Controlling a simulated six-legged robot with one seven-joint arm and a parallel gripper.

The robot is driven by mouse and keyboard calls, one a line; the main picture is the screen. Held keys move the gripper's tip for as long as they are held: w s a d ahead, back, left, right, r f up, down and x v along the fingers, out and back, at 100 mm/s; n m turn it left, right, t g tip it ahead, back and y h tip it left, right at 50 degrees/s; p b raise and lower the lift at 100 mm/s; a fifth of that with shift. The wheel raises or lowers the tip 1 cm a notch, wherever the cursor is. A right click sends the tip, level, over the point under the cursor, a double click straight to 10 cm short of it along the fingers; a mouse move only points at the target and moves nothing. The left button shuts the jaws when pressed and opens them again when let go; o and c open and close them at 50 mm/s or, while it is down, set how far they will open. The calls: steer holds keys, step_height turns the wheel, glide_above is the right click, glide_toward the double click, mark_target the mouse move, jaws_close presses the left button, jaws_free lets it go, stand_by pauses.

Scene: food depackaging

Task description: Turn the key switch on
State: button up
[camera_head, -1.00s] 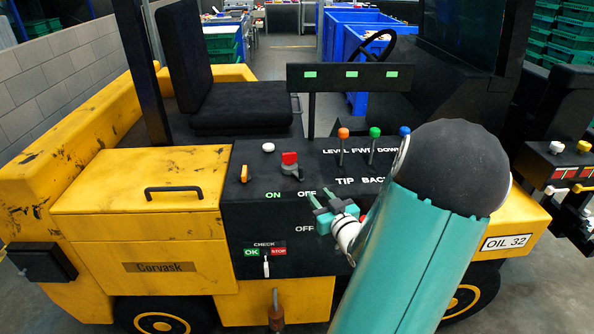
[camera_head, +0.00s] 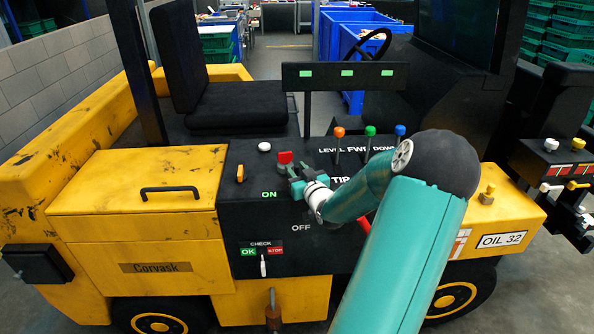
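A red-handled switch (camera_head: 285,157) stands on the black control panel (camera_head: 240,222), its base partly hidden by my gripper. It looks like the key switch.
An orange toggle (camera_head: 240,173) and a white button (camera_head: 264,146) stand to the left. Orange, green and blue levers (camera_head: 370,143) stand behind my arm. A red lever (camera_head: 364,224) is beside my forearm. A CHECK switch (camera_head: 263,266) is lower on the panel.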

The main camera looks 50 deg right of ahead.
mark_target(283, 182)
steer(key=shift+w, duration=0.15)
jaws_close()
steer(key=shift+a+h, duration=0.1)
steer(key=shift+h, duration=0.2)
steer(key=shift+w+a+m+g+h, duration=0.3)
steer(key=shift+a+m+g+h, duration=0.2)
steer(key=shift+m+g+h, duration=0.4)
steer(key=shift+w+a+m+g+h, duration=0.3)
steer(key=shift+a+m+g+h, duration=0.15)
steer(key=shift+m+g+h, duration=0.4)
steer(key=shift+w+a+m+g+h, duration=0.2)
steer(key=shift+m+g+h, duration=0.45)
steer(key=shift+g, duration=0.15)
steer(key=shift+w+a+m+g+h, duration=0.2)
steer(key=shift+w+m+g+h, duration=0.05)
steer(key=shift+m+g+h, duration=0.45)
steer(key=shift+w+a+m+g+h, duration=0.2)
steer(key=shift+m+g+h, duration=0.4)
steer(key=shift+g, duration=0.25)
jaws_free()
